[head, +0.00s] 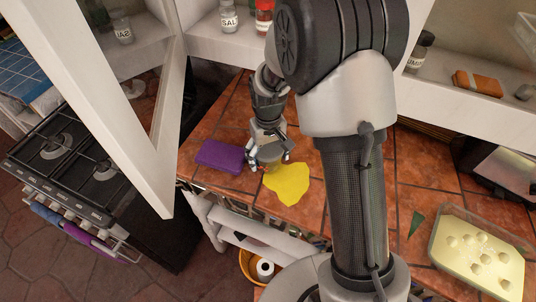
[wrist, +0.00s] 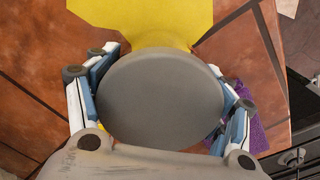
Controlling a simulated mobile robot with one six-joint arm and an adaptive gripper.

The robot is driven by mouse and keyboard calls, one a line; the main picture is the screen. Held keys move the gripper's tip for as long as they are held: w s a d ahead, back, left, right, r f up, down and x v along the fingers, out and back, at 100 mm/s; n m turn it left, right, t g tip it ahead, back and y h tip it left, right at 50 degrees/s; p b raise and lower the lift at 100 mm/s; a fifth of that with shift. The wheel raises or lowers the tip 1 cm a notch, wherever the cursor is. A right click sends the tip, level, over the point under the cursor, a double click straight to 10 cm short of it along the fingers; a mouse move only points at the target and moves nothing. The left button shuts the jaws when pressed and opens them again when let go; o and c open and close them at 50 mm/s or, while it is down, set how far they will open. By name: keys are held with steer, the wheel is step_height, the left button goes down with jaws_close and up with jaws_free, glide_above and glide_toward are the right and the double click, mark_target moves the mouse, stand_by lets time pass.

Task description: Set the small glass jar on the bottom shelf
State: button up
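The small glass jar (head: 270,152) stands at the counter's left part, beside a yellow patch. In the wrist view its round grey lid (wrist: 160,97) fills the middle and hides the glass. My gripper (head: 268,165) reaches down around the jar, with one finger on each side. In the wrist view its blue-padded fingers (wrist: 165,105) flank the lid closely; whether the pads press on the jar is hidden. A white cabinet shelf (head: 205,42) behind holds a salt shaker (head: 229,17) and a red-labelled jar (head: 264,16).
A purple cloth or sponge (head: 220,156) lies left of my gripper, and the yellow patch (head: 288,184) lies in front. An open glass cabinet door (head: 150,110) stands at the left. A right shelf (head: 470,95) holds an orange packet (head: 478,83). A tray (head: 437,256) sits at the lower right.

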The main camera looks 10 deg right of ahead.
steer(key=shift+o, duration=0.7)
